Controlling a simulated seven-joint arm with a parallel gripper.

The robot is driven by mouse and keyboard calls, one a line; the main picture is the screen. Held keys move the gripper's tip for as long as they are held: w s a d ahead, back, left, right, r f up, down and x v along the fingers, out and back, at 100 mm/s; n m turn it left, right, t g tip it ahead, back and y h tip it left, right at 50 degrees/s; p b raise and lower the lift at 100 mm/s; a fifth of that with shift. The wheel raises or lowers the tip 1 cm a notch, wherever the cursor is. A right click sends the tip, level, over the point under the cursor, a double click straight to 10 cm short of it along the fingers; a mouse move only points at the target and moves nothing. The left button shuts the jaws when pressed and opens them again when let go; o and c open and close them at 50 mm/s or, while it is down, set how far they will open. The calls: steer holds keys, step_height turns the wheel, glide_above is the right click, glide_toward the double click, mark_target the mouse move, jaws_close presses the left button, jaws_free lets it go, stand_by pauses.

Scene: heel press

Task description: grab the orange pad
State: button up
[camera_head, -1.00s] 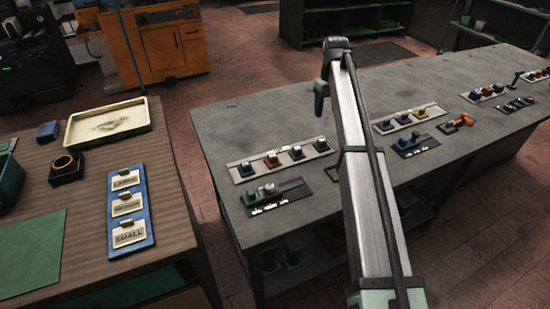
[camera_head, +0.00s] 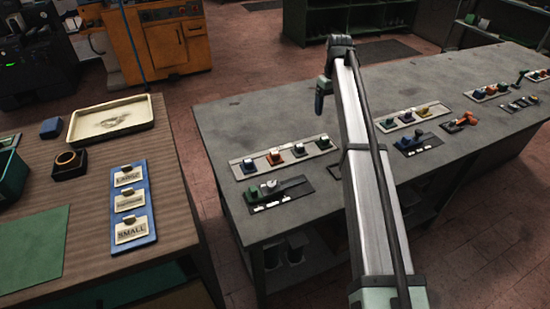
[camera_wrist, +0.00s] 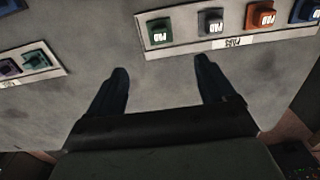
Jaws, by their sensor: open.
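An orange pad (camera_wrist: 259,17) sits in a pale strip (camera_wrist: 165,43) with a label along its edge, at the top of the wrist view. It is between a grey pad (camera_wrist: 210,21) and a blue pad (camera_wrist: 304,11); a green pad (camera_wrist: 160,31) is at the left end. In the head view an orange pad (camera_head: 274,157) shows in the left strip (camera_head: 319,151) on the grey table. My gripper (camera_wrist: 160,64) is open and empty, its fingers apart over bare tabletop. The orange pad is ahead and to the right of the fingers, clear of them.
Another strip with coloured pieces (camera_wrist: 29,63) is at the left of the wrist view. A dark board (camera_head: 281,195) lies in front of the left strip. More strips stand farther right on the grey table (camera_head: 250,115). A brown bench (camera_head: 95,225) is at the left.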

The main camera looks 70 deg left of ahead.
glide_above(275, 153)
steer(key=shift+f, duration=0.85)
step_height(275, 153, down, 13)
steer(key=shift+f, duration=0.15)
steer(key=c, duration=1.1)
steer(key=shift+c, duration=0.2)
